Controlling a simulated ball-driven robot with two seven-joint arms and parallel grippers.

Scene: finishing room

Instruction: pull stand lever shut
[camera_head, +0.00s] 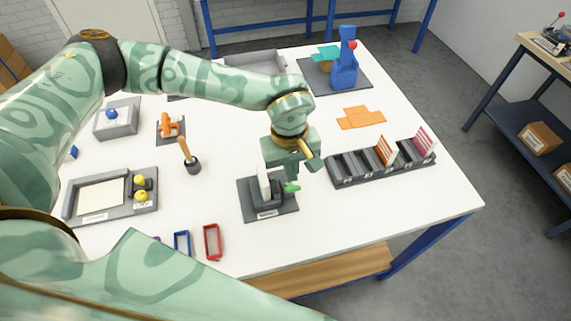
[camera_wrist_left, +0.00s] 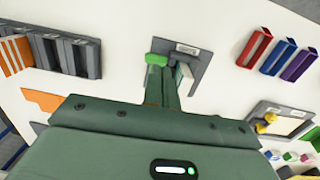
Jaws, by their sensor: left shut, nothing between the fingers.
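The stand (camera_head: 258,211) is a dark grey block on a grey base plate with a label on its front edge, near the middle front of the table. A pale, card-like piece (camera_head: 264,183) stands upright in it. Its bright green lever (camera_head: 292,187) sticks out at the right side. In the left wrist view the green lever (camera_wrist_left: 156,59) lies by the fingertips, with the stand (camera_wrist_left: 192,51) beyond. My left gripper (camera_head: 279,178) is shut and empty, pointing down over the stand beside the lever; I cannot tell whether it touches. My right gripper is not in view.
A dark slotted rack (camera_head: 372,170) with striped cards stands right of the stand. A red frame (camera_head: 212,242) and a blue frame (camera_head: 182,243) lie at front left. A wooden-handled tool (camera_head: 192,165) stands to the left. A blue press-like device (camera_head: 344,70) is at the back.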

